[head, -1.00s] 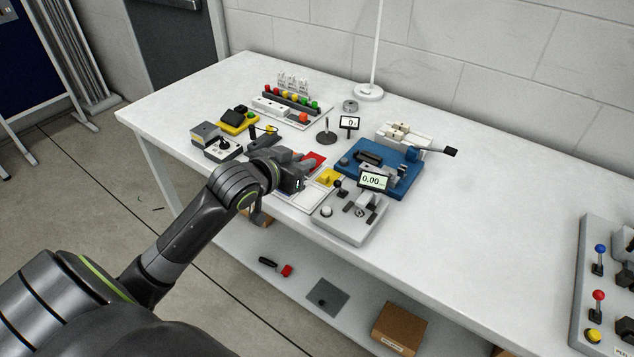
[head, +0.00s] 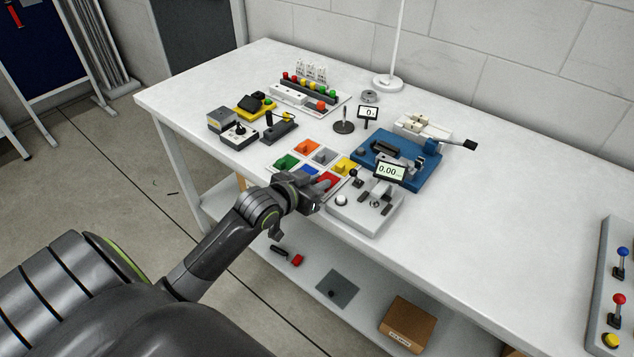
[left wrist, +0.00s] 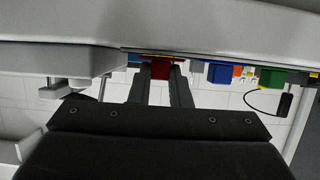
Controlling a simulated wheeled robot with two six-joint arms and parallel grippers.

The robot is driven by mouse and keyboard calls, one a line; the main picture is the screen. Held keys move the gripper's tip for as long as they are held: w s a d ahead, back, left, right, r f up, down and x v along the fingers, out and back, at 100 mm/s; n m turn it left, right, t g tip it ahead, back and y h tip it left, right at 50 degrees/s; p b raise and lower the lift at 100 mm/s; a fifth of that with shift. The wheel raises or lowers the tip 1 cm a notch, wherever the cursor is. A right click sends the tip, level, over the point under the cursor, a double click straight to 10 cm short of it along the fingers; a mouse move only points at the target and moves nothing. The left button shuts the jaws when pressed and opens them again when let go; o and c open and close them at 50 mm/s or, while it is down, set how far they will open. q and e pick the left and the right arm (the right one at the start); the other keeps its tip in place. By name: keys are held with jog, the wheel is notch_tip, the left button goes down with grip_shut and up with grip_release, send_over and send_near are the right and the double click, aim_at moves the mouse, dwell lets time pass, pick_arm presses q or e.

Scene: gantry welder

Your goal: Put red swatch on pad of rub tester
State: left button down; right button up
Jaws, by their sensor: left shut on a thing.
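My left gripper (head: 318,190) is shut on the red swatch (head: 328,180) at the front of the swatch tray. In the left wrist view the red swatch (left wrist: 160,70) sits between the two fingers (left wrist: 161,82). In the head view I cannot tell whether it touches the tray. The tray holds orange (head: 307,147), grey (head: 324,155), yellow (head: 346,165), green (head: 287,162) and blue (head: 307,171) swatches. I cannot tell which is the rub tester. My right gripper is not in view.
A row of coloured knobs (head: 309,92), a small stand (head: 344,126) and a lamp base (head: 388,82) stand behind. A grey box with a knob (head: 240,134) is at the left. The bench (head: 500,220) is clear to the right, before a lever panel (head: 618,290).

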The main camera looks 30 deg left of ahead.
pick_arm(q)
jog(key=shift+f, duration=0.15)
jog(key=c, duration=1.3)
grip_release()
jog(key=shift+c, duration=0.2)
jog(key=shift+r, duration=0.2)
jog(key=p+v, duration=0.1)
jog(key=v, duration=1.1)
